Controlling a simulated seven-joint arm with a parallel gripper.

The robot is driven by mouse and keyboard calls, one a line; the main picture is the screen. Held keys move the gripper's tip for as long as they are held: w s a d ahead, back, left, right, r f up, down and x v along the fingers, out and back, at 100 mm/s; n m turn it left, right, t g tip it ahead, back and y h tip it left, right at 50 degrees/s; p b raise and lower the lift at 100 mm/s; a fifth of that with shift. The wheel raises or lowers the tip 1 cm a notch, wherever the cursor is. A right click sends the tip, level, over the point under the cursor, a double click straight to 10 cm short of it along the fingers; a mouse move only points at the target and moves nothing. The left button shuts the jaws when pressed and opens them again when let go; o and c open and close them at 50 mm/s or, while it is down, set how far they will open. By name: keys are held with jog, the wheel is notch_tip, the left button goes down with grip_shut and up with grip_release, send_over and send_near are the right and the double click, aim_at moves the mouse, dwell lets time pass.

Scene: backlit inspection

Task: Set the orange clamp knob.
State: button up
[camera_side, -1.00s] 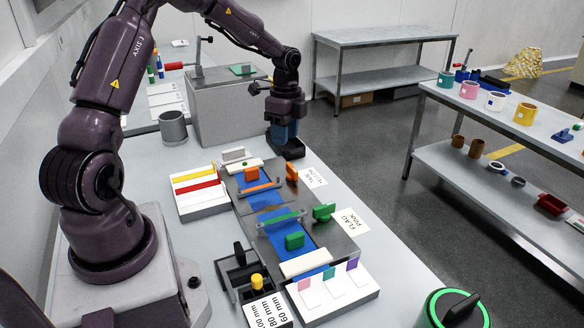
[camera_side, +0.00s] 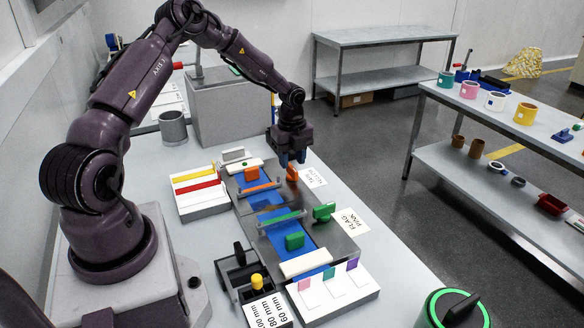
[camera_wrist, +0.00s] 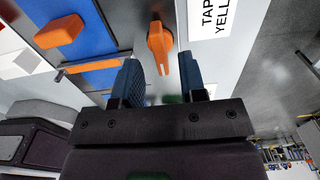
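The orange clamp knob (camera_side: 292,173) stands on the right edge of the grey fixture in the side view. In the wrist view the orange knob (camera_wrist: 159,45) lies just ahead of the fingertips, roughly in line with the gap between them. My gripper (camera_side: 292,161) is above and slightly behind the knob in the side view. Its blue fingers are apart and empty in the wrist view (camera_wrist: 166,68). No contact with the knob shows. An orange block (camera_side: 252,174) and an orange bar (camera_side: 262,188) sit on the blue strip beside it.
A green knob (camera_side: 324,211), green bar (camera_side: 280,219) and green block (camera_side: 295,241) are nearer the camera on the fixture. Label cards (camera_side: 350,221) lie to its right. A tray with yellow and red strips (camera_side: 201,203) is to the left. A grey box (camera_side: 221,112) stands behind.

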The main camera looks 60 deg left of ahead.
aim_at(292, 167)
jog(key=shift+f, duration=1.55)
jog(key=shift+c, duration=0.2)
grip_shut()
